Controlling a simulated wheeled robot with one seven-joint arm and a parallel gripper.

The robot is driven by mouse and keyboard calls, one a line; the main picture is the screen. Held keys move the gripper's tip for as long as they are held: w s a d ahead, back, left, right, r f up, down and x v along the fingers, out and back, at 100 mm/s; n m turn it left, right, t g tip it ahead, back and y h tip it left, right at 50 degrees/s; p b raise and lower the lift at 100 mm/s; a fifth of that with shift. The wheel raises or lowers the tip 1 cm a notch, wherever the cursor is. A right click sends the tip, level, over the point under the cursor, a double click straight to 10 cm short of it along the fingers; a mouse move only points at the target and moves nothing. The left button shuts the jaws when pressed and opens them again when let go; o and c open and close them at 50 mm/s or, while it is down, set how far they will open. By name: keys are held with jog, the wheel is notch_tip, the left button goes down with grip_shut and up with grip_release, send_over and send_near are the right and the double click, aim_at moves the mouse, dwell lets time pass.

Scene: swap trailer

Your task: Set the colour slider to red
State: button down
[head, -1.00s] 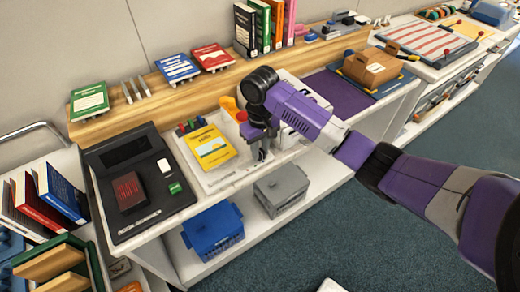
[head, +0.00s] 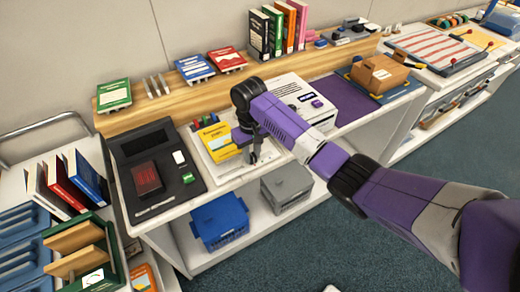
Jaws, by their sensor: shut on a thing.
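My gripper (head: 254,156) points down over the right part of a white tray (head: 226,171) on the counter. Its jaws look closed together on something small that I cannot make out. The gripper and wrist stand just right of a yellow packet (head: 218,142) on the same tray. I cannot pick out the colour slider or a red mark on it; the wrist and jaws hide part of the tray.
A black panel (head: 184,189) with a dark red block (head: 147,180) lies left of the tray. A white box (head: 290,91) stands behind the arm, with a purple mat (head: 345,104) to its right. Blue (head: 220,222) and grey (head: 287,187) crates sit on the lower shelf.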

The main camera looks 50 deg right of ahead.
jog(key=shift+w+a+r, duration=0.2)
jog(key=shift+w, duration=0.05)
jog(key=c, duration=1.3)
grip_release()
jog(key=shift+c, duration=0.2)
jog(key=shift+o, duration=0.7)
jog(key=shift+s+f, duration=0.1)
jog(key=shift+f, duration=0.05)
jog(key=shift+r+b, duration=0.5)
jog(key=shift+r, duration=3.45)
